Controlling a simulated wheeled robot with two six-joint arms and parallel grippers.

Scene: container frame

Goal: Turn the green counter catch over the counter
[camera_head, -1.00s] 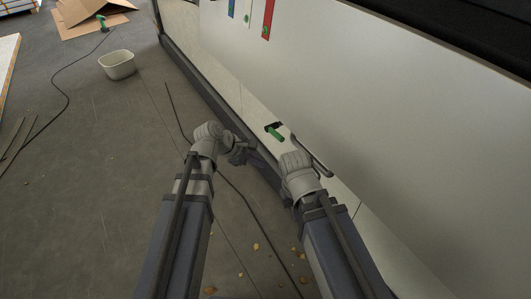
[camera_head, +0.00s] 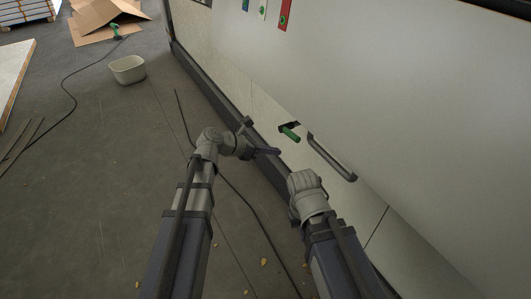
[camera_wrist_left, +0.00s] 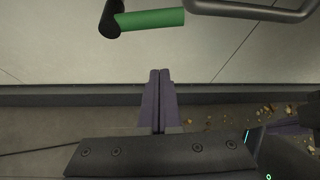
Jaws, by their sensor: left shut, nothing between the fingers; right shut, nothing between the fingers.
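The green catch (camera_head: 290,133) is a short green bar on a black pivot, on the pale wall near the edge of the large white panel. In the left wrist view the green bar (camera_wrist_left: 150,20) lies nearly level, extending right from its pivot. My left gripper (camera_head: 274,151) is shut and empty, just below the catch in the head view and apart from it. Its closed fingers (camera_wrist_left: 159,78) point toward the wall below the bar. My right gripper (camera_head: 304,183) is lower and to the right; its wrist largely hides its fingers. It is shut and empty.
A dark grab handle (camera_head: 331,158) is right of the catch. The large white panel (camera_head: 400,110) fills the right side. Coloured tags (camera_head: 285,14) hang on it at the top. A pale tub (camera_head: 128,69) and a cable lie on the open floor at left.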

